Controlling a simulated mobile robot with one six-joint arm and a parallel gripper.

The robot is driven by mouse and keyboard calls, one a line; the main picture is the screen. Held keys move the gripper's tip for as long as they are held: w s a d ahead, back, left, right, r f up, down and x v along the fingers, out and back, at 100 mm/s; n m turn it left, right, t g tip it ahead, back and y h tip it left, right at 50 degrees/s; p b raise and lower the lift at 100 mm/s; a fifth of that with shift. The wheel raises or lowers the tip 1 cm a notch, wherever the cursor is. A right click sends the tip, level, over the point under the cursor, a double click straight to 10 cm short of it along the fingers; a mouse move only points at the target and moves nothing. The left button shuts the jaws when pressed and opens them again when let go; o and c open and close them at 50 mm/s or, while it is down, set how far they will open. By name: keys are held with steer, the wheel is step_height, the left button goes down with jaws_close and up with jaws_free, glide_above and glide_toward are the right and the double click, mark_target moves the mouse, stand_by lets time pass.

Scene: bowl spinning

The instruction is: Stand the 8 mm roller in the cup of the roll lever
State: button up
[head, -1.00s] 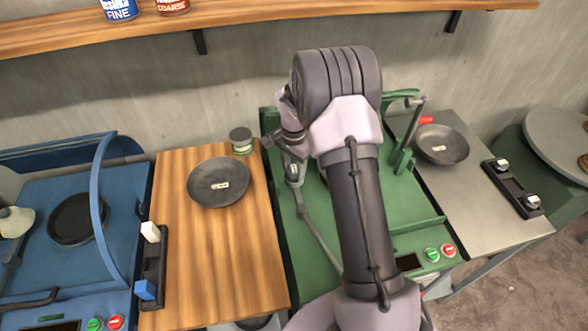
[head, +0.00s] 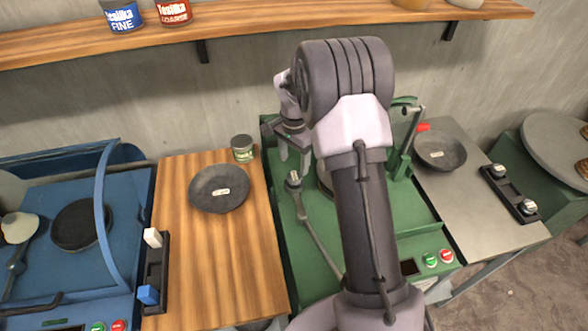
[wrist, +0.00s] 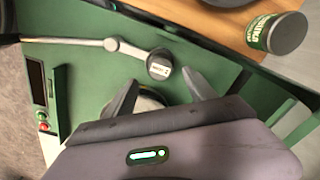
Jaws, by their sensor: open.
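The roll lever (head: 318,235) is a thin grey arm on the green machine, also seen in the wrist view (wrist: 80,41). At its free end is the 8 mm roller (head: 293,181), a small grey piece that appears to stand in the cup; in the wrist view its end (wrist: 159,64) carries a pale label too small to read surely. The cup itself is mostly hidden by it. My gripper (head: 295,153) is open, just behind the lever end in the head view. In the wrist view the two fingers (wrist: 162,84) are apart and empty, close to the roller but not around it.
A dark bowl (head: 219,188) and a green tin (head: 242,148) sit on the wooden top at left. Another bowl (head: 440,147) lies on the grey top at right. Racks with blocks (head: 156,270) (head: 510,193) flank the machine. My arm hides the machine's middle.

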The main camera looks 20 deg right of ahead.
step_height(320, 180, up, 7)
step_height(320, 180, up, 11)
steer(key=n+t, duration=0.2)
steer(key=n, duration=0.1)
glide_above(292, 177)
steer(key=s+a, duration=0.5)
steer(key=s, duration=0.1)
steer(key=s+a+r+n+t, duration=0.1)
steer(key=s+a+r+n, duration=0.1)
steer(key=s, duration=0.5)
steer(key=s+a+r+n+t+y, duration=0.1)
steer(key=s+a, duration=0.3)
steer(key=s, duration=0.4)
steer(key=s+a+r+n+t+y, duration=0.1)
steer(key=s+a+r+n, duration=0.2)
steer(key=s, duration=0.5)
steer(key=shift+a+t+p, duration=0.15)
steer(key=shift+t+p, duration=0.25)
steer(key=shift+f, duration=0.1)
